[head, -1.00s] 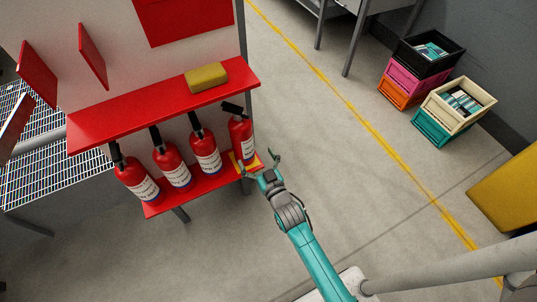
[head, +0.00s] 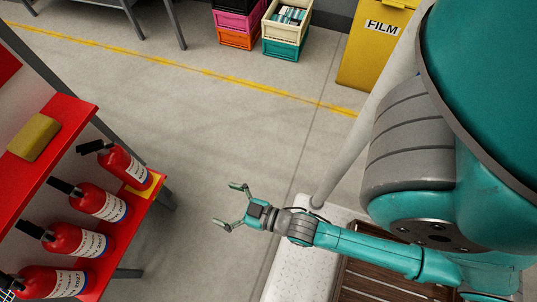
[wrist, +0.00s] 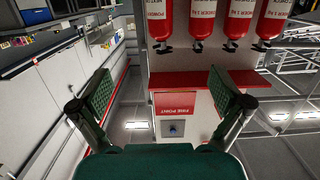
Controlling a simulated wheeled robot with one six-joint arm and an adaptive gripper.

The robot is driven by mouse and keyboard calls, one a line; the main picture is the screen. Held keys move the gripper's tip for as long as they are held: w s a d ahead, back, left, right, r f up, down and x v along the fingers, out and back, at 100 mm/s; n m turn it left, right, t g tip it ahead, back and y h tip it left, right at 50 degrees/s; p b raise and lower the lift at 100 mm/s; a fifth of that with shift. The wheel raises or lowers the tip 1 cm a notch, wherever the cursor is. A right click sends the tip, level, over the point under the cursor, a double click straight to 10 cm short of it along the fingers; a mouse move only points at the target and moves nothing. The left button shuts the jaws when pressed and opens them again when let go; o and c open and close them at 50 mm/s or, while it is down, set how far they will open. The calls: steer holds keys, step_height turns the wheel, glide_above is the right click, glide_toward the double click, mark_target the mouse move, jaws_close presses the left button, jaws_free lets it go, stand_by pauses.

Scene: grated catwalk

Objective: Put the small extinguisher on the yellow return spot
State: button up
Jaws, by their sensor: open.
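The extinguisher on the yellow spot (head: 145,192), taken here as the small one, is a red cylinder (head: 125,166) with a black head and a white label. It stands at the right end of the red lower shelf (head: 118,238), last in a row of similar extinguishers. In the head view yellow shows around its base. My gripper (head: 229,205) is open and empty, to the right of the shelf and clear of it. The wrist view shows its two spread fingers (wrist: 166,100) with nothing between them. Several extinguishers show at the top of that view, cut off by the frame.
Other red extinguishers (head: 102,202) stand along the shelf. A yellow box-like item (head: 34,138) lies on the upper red shelf (head: 60,120). Stacked crates (head: 286,30) and a yellow FILM bin (head: 372,45) stand at the back. The floor between them and the shelf is clear.

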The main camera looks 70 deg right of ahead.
steer(key=s+r+g, duration=0.1)
steer(key=s+r, duration=1)
steer(key=s, duration=0.5)
steer(key=shift+g, duration=0.3)
